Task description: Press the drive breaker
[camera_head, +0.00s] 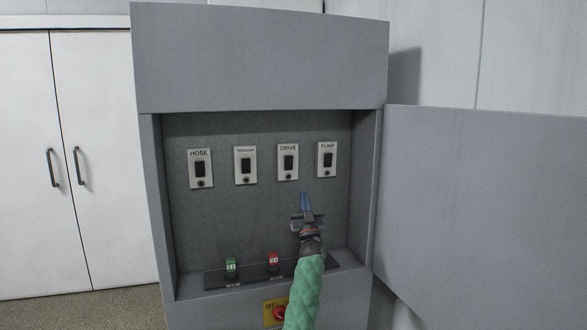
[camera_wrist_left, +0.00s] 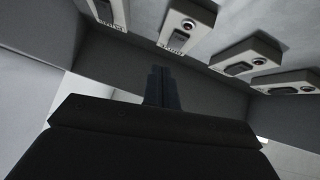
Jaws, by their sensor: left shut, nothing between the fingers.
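The drive breaker (camera_head: 288,162) is a pale plate with a dark rocker and a round dark spot below it, labelled DRIVE, on the cabinet's back panel. In the left wrist view the plates appear upside down, and the drive breaker (camera_wrist_left: 187,24) seems to be the second from the left. My left gripper (camera_head: 305,202) is inside the cabinet opening, below and slightly right of the drive plate. Its fingers are shut with nothing between them; they also show in the left wrist view (camera_wrist_left: 161,86), apart from the plates in the picture. My right gripper is not in view.
HOSE (camera_head: 200,168), a second plate (camera_head: 245,165) and PUMP (camera_head: 327,159) flank the drive breaker. Green (camera_head: 232,265) and red (camera_head: 273,262) switches stand on the cabinet's lower ledge. The cabinet door (camera_head: 480,210) is open at right. A yellow plate (camera_head: 271,307) sits below.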

